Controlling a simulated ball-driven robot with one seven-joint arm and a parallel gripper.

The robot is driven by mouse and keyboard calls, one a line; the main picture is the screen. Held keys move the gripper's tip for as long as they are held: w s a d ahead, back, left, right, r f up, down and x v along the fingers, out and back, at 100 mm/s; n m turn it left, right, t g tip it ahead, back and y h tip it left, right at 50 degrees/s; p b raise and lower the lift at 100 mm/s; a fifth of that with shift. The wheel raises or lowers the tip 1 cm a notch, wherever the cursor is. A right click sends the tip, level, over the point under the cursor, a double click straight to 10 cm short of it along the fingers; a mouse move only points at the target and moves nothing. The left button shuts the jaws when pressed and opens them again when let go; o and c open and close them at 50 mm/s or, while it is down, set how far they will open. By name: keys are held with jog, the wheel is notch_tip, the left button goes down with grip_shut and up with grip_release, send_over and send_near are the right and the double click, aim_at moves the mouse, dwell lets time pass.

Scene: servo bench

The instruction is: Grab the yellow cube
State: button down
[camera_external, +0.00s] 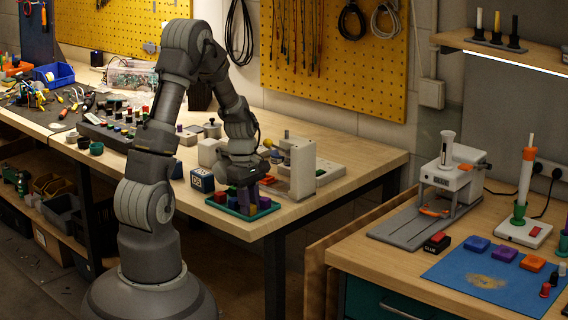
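My gripper (247,195) points down over a green tray (238,215) near the front right corner of the bench. Its fingers reach down to the tray, and I cannot tell whether they are open or shut. A red block (221,197) lies in the tray to the left of the fingers, and another red block (265,203) is to the right. I cannot make out a yellow cube in the tray; the gripper hides part of it.
A dark blue box with a white mark (202,180) stands left of the tray. A pale upright fixture (302,168) stands close behind the tray on the right. The bench edge is just in front. A second bench (400,262) with a blue mat (455,275) is at right.

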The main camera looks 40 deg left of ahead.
aim_at(251, 205)
jog(key=shift+r+p, duration=0.3)
jog(key=shift+r, duration=0.15)
notch_tip(251, 205, up, 3)
jog(key=shift+r+p, duration=0.15)
jog(key=shift+p, duration=0.8)
jog(key=s+d+b, duration=0.2)
jog(key=s+b, duration=0.5)
jog(key=s, duration=0.8)
jog(key=shift+s+d+r+b, duration=0.2)
jog(key=shift+s+r+b, duration=0.15)
jog(key=shift+s+b, duration=0.05)
